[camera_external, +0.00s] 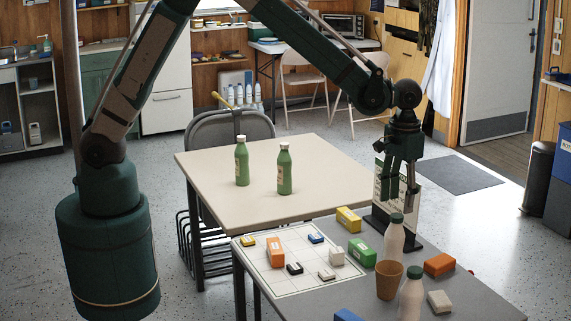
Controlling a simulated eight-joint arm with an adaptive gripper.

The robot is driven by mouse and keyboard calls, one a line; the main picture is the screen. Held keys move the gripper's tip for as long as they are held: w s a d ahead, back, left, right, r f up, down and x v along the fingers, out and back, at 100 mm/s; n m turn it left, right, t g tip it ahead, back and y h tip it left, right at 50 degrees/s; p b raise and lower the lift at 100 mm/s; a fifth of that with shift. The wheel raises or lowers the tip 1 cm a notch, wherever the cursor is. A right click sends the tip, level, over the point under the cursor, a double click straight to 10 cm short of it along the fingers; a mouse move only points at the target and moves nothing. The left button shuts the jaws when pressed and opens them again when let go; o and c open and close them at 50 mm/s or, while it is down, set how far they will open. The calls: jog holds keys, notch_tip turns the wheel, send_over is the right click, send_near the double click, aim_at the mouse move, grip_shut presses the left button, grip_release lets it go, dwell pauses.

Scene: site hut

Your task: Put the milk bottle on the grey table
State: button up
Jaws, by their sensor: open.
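The grey table (330,302) stands at the front right. Two upright green bottles with pale caps, left (242,163) and right (285,171), stand on the cream table (235,200) behind. No label is readable, so I cannot tell for sure which is the milk bottle. My gripper (398,203) points down, open and empty, above the dark-capped white bottle. How near it is in depth is unclear.
A brown cup (389,281) stands between the white bottles. A white gridded sheet (285,280) with several small coloured blocks covers the grey table's left part. A green box (362,252), yellow box (348,220) and orange box (439,263) lie nearby. A board on a dark base stands behind my gripper.

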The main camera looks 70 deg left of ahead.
jog(key=s+a+r+t, duration=0.2)
jog(key=s+a+r, duration=0.4)
jog(key=a+r, duration=0.35)
jog(key=s+a+r+t, duration=0.1)
jog(key=s+a+r, duration=0.6)
jog(key=a+r, duration=0.3)
jog(key=s+a+t, duration=0.2)
jog(key=s+a, duration=0.5)
jog(key=s, duration=0.3)
jog(key=s+a+t, duration=0.2)
jog(key=s+a, duration=0.6)
jog(key=s, duration=0.3)
jog(key=shift+s+a+r, duration=0.15)
jog(key=shift+a+r, duration=0.15)
